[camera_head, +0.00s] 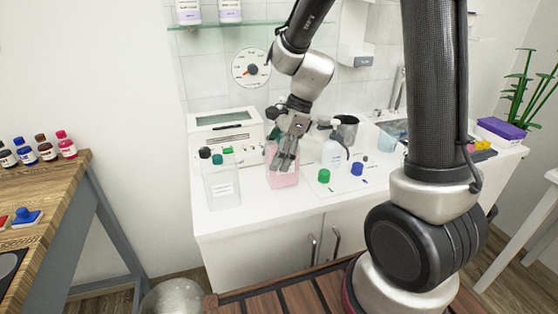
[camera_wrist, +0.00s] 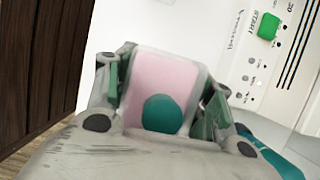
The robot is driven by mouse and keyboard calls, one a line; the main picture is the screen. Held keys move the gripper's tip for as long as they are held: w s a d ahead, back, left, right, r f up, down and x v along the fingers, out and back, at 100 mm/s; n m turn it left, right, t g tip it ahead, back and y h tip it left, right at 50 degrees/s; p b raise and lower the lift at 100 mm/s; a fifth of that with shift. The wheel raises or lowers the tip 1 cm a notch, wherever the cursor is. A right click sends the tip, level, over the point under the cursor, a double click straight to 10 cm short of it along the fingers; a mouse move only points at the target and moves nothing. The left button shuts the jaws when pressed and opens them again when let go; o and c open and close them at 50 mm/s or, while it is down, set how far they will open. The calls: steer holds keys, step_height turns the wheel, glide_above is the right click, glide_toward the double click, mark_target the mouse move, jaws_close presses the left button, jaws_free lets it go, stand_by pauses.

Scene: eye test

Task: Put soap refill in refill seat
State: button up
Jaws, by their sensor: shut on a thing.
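The soap refill (camera_head: 283,180) is a translucent pink container on or just above the white counter, in the middle of the head view. My gripper (camera_head: 286,158) comes down from above and is shut on it. In the wrist view, the pink refill (camera_wrist: 165,75) with its round teal cap (camera_wrist: 162,114) sits between the two fingers of my gripper (camera_wrist: 168,92). Whether its base touches the counter is hard to tell. I cannot clearly pick out the refill seat; a white wall-mounted unit (camera_head: 356,40) hangs behind the counter.
A white appliance (camera_head: 226,131) is behind. The counter's front strip is mostly clear.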

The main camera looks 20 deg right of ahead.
step_height(320, 180, up, 10)
steer(key=shift+f, duration=0.25)
stand_by(0.6)
